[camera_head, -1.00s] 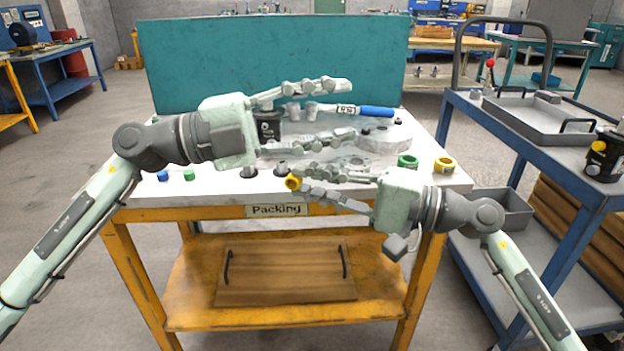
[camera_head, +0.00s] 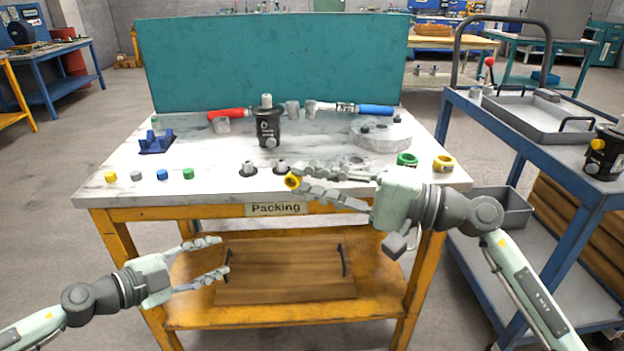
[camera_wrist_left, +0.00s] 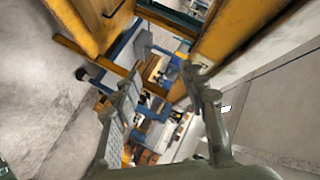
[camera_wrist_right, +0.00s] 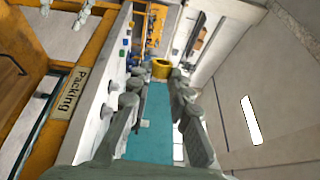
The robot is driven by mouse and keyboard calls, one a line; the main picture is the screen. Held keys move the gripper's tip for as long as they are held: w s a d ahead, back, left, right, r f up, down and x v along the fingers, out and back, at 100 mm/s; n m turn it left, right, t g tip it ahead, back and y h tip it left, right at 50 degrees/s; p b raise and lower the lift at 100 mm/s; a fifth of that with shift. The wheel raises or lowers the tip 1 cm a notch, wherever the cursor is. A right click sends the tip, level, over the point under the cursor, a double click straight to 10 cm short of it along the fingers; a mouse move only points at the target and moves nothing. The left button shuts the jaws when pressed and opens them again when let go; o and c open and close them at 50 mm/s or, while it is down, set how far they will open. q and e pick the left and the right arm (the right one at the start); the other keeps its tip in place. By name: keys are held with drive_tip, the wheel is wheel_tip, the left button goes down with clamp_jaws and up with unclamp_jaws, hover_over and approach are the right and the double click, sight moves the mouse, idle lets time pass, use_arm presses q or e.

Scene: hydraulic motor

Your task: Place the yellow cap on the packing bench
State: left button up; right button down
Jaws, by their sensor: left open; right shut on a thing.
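A yellow cap (camera_head: 292,182) is between the fingertips of my right gripper (camera_head: 301,180), which is shut on it. It appears near the bench's front edge, above the Packing label; I cannot tell its exact height. It also shows at the fingertips in the right wrist view (camera_wrist_right: 161,69). The packing bench (camera_head: 215,171) has a pale marble-like top and a yellow frame. A similar small yellow cap (camera_head: 111,177) lies at its front left. My left gripper (camera_head: 223,256) is open and empty, below bench-top level, in front of the lower shelf.
A black motor (camera_head: 268,128) stands mid-bench. Grey (camera_head: 136,176), blue (camera_head: 162,174) and green (camera_head: 188,174) caps line the front left. Green (camera_head: 407,160) and yellow (camera_head: 444,164) rings sit at right. A blue cart (camera_head: 550,128) stands right.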

use_arm(q)
drive_tip(key=s+a+f+n+t+y, duration=0.1)
drive_tip(key=a+f+n+y, duration=0.4)
drive_tip(key=f+n+y, duration=0.15)
drive_tip(key=s+a+f+n+t+y, duration=0.1)
drive_tip(key=s+a+f+n+y, duration=0.1)
drive_tip(key=a+f+n+y, duration=0.4)
drive_tip(key=s+f+n+g, duration=0.3)
drive_tip(key=s+f, duration=0.6)
drive_tip(key=s, duration=0.3)
drive_tip(key=s+d+f+n+g, duration=0.1)
drive_tip(key=s+f+n+g, duration=0.2)
drive_tip(key=s+f+g, duration=0.3)
drive_tip(key=s+f+h, duration=0.1)
drive_tip(key=s+f, duration=0.2)
drive_tip(key=s, duration=0.2)
drive_tip(key=shift+s, duration=0.4)
use_arm(e)
drive_tip(key=s+d+f+m+t+h, duration=0.4)
drive_tip(key=d+f+m+t+h, duration=0.3)
drive_tip(key=d+f, duration=0.4)
drive_tip(key=d+t+h, duration=0.1)
drive_tip(key=d, duration=0.3)
drive_tip(key=shift+s+f+m+t, duration=0.15)
drive_tip(key=shift+m+t, duration=0.15)
drive_tip(key=shift+t, duration=0.1)
